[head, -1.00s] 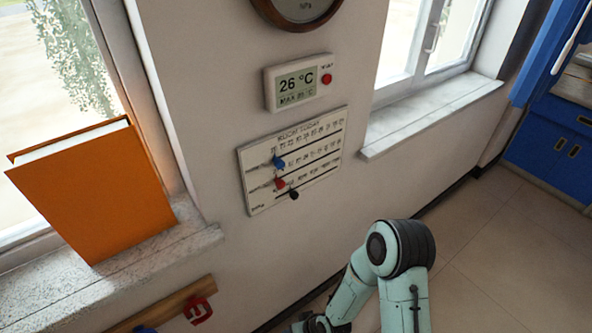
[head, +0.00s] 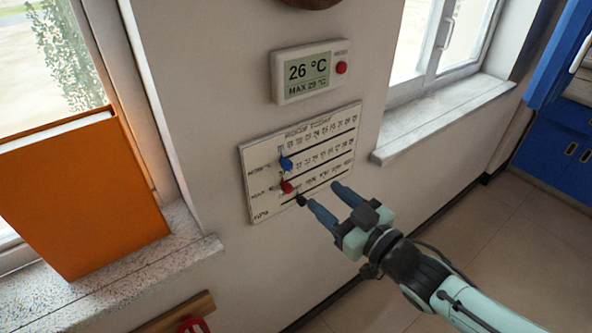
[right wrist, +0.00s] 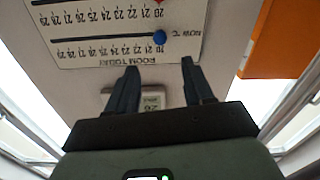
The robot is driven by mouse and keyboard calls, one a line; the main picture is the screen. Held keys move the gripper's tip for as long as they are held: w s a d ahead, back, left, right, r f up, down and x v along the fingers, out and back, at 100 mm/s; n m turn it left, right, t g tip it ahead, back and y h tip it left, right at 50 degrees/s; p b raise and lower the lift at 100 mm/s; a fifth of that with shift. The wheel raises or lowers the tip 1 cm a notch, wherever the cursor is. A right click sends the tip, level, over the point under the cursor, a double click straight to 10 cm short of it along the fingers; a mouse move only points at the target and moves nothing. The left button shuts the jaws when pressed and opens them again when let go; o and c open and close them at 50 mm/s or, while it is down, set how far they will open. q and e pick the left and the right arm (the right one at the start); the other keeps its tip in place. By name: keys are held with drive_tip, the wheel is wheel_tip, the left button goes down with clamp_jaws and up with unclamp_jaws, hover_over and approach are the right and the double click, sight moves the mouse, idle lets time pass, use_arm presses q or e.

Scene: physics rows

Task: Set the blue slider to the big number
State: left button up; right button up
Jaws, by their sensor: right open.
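A white board (head: 302,157) on the wall has three slider rows. The blue slider (head: 286,163) sits at the left end of the top row; it also shows in the right wrist view (right wrist: 159,37), upside down, by the 20. The red slider (head: 287,187) and black slider (head: 301,200) sit below it. The wall display (head: 309,70) above reads a big 26 °C, with smaller MAX 29 °C. My right gripper (head: 322,195) is open and empty, in front of the board's lower part, right of the black slider; I cannot tell whether it touches. My left gripper is out of view.
A red button (head: 341,68) is on the display. An orange book (head: 80,195) stands on the left stone sill (head: 150,265). Another sill (head: 445,115) juts out at the right. A wooden rail (head: 178,314) is at the lower left. Wall between board and right sill is clear.

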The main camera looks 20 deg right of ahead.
sight(289, 167)
drive_tip(key=x, duration=1.1)
drive_tip(key=shift+w, duration=0.35)
drive_tip(key=shift+c, duration=0.4)
clamp_jaws()
